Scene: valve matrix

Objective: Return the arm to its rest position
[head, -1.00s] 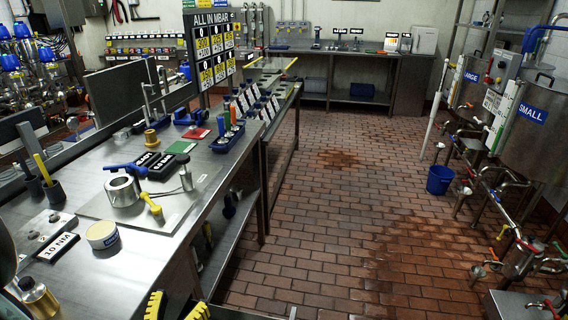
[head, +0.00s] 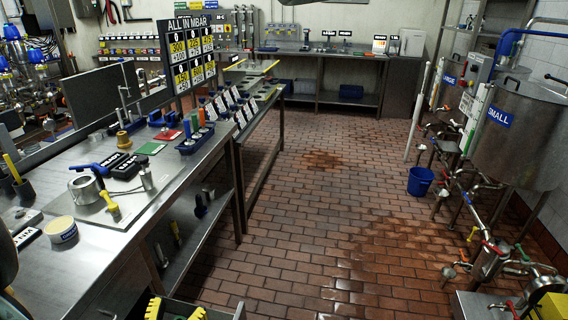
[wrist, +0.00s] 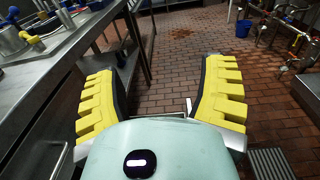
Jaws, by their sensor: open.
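My gripper (wrist: 160,97) shows in the wrist view with its two yellow ribbed fingers spread wide apart. Nothing is between them; brick floor shows through the gap. In the head view, the tips of the yellow fingers (head: 176,309) show at the bottom edge, in front of the steel bench (head: 120,258). The gripper is apart from the bench and touches nothing that I can see. The rest of my arm is mostly out of view.
The steel bench on the left holds a metal cylinder (head: 83,190), a round tub (head: 62,230) and several tools. A blue bucket (head: 420,181) and steel tanks (head: 515,140) with pipes stand on the right. The brick floor (head: 290,230) between is clear, with wet patches.

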